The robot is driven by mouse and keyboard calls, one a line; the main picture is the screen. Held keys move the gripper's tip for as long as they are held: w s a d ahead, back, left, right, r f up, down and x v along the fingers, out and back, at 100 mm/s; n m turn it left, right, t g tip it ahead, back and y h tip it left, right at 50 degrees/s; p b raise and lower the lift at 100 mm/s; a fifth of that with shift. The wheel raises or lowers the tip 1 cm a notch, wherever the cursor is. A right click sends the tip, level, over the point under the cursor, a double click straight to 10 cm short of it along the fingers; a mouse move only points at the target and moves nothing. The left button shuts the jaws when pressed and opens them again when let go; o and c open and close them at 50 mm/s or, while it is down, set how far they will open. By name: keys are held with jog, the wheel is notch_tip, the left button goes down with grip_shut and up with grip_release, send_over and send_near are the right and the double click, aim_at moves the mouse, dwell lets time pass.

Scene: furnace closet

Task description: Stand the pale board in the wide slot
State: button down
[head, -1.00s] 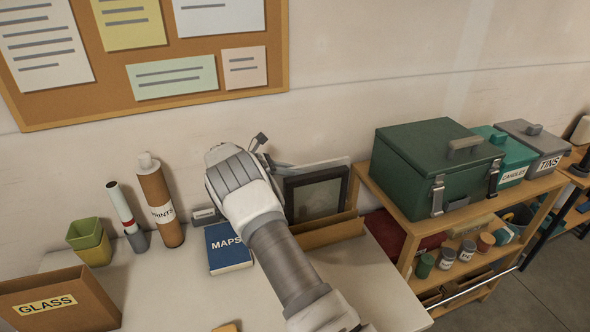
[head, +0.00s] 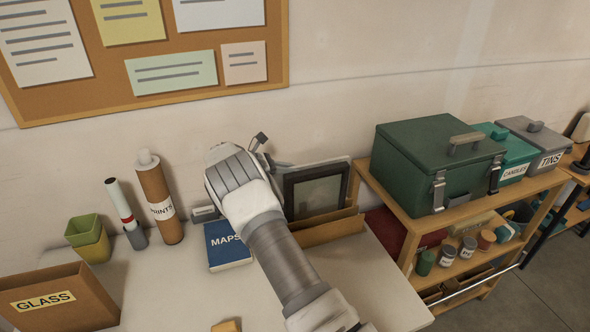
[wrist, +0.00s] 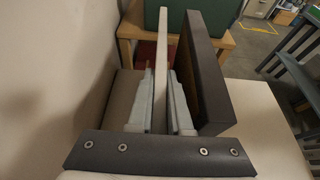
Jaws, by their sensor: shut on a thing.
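The pale board (wrist: 160,75) is a thin, upright, light panel in the wrist view, seen edge-on. My gripper (wrist: 160,104) is shut on it, with a grey finger on each side. A dark-framed picture (wrist: 205,75) stands just right of the board there, with a narrow gap between. In the head view, the board (head: 342,161) shows only as a pale edge behind the dark-framed picture (head: 316,190). Both stand at the wooden rack (head: 328,230) on the table. My arm hides much of the rack. The wide slot and the board's lower edge cannot be made out.
A blue MAPS book (head: 228,245) lies left of my arm, with a PRINTS tube (head: 158,200) behind. A GLASS box (head: 65,300) is front left. The shelf with a green chest (head: 430,165) stands right. The wall is close behind.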

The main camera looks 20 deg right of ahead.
jog(key=shift+f+b, duration=0.85)
jog(key=shift+f, duration=0.55)
grip_release()
jog(key=p+v, duration=0.1)
jog(key=v, duration=1.6)
dwell(0.5)
dwell(0.4)
